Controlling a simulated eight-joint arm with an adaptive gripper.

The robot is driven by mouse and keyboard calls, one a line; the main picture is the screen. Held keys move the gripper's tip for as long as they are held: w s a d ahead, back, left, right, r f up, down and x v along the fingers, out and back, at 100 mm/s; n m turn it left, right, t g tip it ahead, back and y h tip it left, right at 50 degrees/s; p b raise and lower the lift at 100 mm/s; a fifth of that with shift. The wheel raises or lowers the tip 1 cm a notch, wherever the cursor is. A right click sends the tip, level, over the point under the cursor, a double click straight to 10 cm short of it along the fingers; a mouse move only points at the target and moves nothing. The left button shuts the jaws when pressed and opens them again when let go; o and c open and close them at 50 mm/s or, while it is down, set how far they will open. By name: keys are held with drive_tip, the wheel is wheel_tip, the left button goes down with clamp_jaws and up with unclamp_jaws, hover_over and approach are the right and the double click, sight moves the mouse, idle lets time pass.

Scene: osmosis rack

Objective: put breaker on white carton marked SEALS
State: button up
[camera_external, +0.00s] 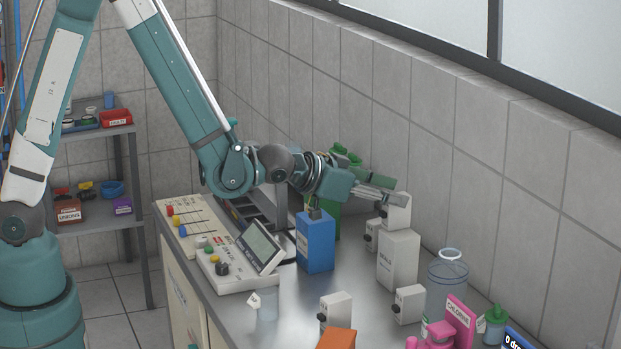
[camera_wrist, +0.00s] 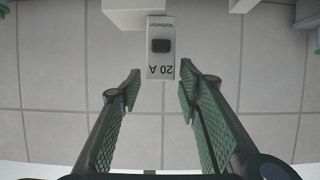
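A white breaker (camera_external: 397,211) with a dark switch is at my gripper's fingertips, just above the white carton marked SEALS (camera_external: 398,262). In the wrist view this breaker (camera_wrist: 161,62) shows a "20 A" label, upside down, and a dark switch. My gripper (camera_external: 385,191) reaches in from the left; in the wrist view its two green-padded fingers (camera_wrist: 160,84) are apart, with a gap on each side of the breaker. A white box edge (camera_wrist: 135,16) meets the breaker's far end. I cannot tell whether the breaker rests on the carton or stands behind it.
Similar white breakers stand by the carton (camera_external: 372,235), in front (camera_external: 409,305) and nearer (camera_external: 336,310). A blue container (camera_external: 316,242) stands left. A clear jar (camera_external: 446,272) and pink CHLORINE box (camera_external: 459,322) stand right. The tiled wall (camera_external: 480,170) is close behind.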

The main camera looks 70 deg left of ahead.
drive_tip(key=shift+v, duration=1.95)
drive_tip(key=shift+s+r, duration=0.1)
drive_tip(key=s+a+r+g, duration=0.2)
drive_tip(key=s+a+r, duration=0.15)
drive_tip(key=s, duration=0.45)
drive_tip(key=s+a+r+g, duration=0.1)
drive_tip(key=s+a+r, duration=0.1)
drive_tip(key=s+r, duration=0.45)
drive_tip(key=s+a+g, duration=0.1)
drive_tip(key=s+g, duration=0.2)
drive_tip(key=s, duration=2.2)
drive_tip(key=shift+a, duration=0.25)
drive_tip(key=shift+f, duration=0.15)
